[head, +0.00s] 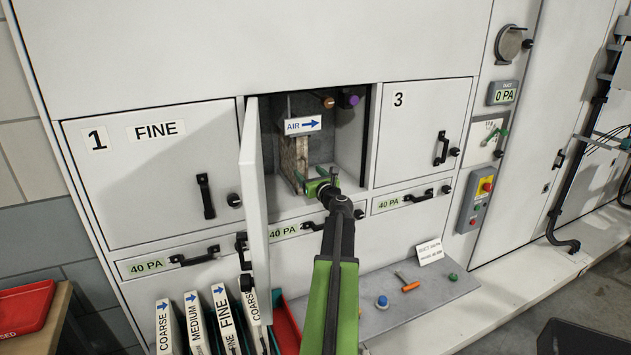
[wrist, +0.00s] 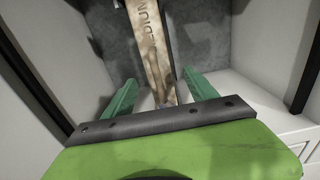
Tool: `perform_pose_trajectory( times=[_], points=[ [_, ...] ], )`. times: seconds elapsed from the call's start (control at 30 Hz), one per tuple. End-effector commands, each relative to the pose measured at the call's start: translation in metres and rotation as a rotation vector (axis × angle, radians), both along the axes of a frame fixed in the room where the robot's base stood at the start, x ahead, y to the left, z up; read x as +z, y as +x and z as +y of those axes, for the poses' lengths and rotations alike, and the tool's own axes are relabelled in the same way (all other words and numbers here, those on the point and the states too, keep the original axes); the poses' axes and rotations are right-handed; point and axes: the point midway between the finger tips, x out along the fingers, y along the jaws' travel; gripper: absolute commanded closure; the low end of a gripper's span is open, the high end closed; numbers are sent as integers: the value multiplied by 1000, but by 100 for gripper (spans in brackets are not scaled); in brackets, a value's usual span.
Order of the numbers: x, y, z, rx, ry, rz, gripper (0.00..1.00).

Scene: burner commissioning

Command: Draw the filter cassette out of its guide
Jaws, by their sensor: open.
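The filter cassette (head: 294,160) is a dirty, brown-stained panel standing on edge inside the open middle compartment. In the wrist view the cassette (wrist: 148,45) shows its narrow front edge, with partly readable lettering ending in "DIUM". My gripper (head: 314,183) is at the compartment opening, at the lower front of the cassette. In the wrist view my gripper (wrist: 160,98) is open, with one green finger on each side of the cassette's edge. I cannot tell whether either finger touches it. The guide holding the cassette is not clearly seen.
The compartment door (head: 254,225) stands open on the left, close to my arm. A white "AIR" arrow label (head: 303,125) hangs above the cassette, with orange and purple knobs behind. Several spare cassettes (head: 195,322) stand below left. A ledge (head: 425,290) holds small items.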

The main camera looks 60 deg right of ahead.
Motion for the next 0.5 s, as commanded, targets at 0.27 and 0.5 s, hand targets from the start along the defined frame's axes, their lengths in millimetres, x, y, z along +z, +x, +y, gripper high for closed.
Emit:
perform_pose_trajectory(
  times=[0.27,0.5],
  points=[
    [0,53,-36,4,-1,1,34],
    [0,70,-48,4,-1,1,34]
  ],
)
